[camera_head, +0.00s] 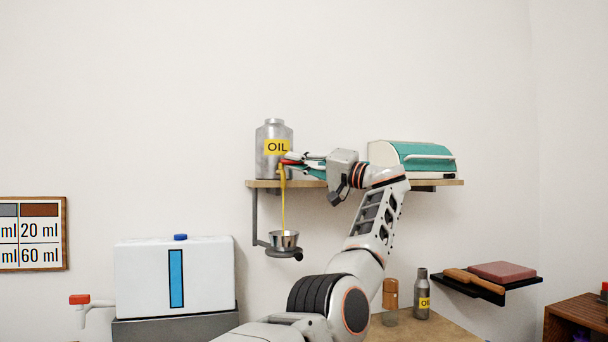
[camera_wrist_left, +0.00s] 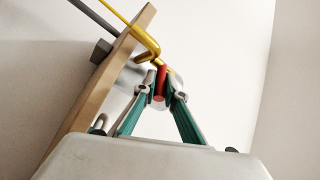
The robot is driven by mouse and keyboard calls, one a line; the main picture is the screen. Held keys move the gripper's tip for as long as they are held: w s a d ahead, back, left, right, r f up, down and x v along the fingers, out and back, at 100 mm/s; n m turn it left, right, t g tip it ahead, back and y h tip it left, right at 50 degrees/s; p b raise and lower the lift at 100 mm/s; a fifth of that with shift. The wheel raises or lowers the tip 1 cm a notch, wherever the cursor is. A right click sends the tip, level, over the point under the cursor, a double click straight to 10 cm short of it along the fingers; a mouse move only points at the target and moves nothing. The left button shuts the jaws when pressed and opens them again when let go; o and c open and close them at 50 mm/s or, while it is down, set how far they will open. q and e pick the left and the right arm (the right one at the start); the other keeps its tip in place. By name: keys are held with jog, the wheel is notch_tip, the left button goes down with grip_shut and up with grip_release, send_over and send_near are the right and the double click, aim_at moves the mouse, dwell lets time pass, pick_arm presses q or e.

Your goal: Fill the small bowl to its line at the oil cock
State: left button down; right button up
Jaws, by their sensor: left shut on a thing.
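The oil can (camera_head: 274,150), grey metal with a yellow OIL label, stands on the wall shelf. Its yellow cock shows in the left wrist view (camera_wrist_left: 147,48), with a red handle (camera_wrist_left: 161,82). A thin yellow stream of oil (camera_head: 284,205) runs from the cock down to the small metal bowl (camera_head: 285,240). The bowl sits on a dark ring holder below the shelf. Its line and oil level cannot be made out. My left gripper (camera_head: 291,160) is shut on the red handle, also in the left wrist view (camera_wrist_left: 160,92). My right gripper is not in view.
A teal and cream bread bin (camera_head: 413,159) stands on the shelf (camera_head: 439,182) to the right. A white tank (camera_head: 205,278) with a red-handled tap is at lower left. A small OIL bottle (camera_head: 422,294) and a wooden-topped jar (camera_head: 390,300) stand on the counter at lower right.

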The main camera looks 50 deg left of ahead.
pick_arm(q)
jog(key=shift+s+r, duration=0.1)
dwell(0.3)
jog(key=c, duration=2.1)
grip_release()
jog(key=shift+w+d+f, duration=0.25)
jog(key=shift+d, duration=0.2)
jog(key=shift+v, duration=5.5)
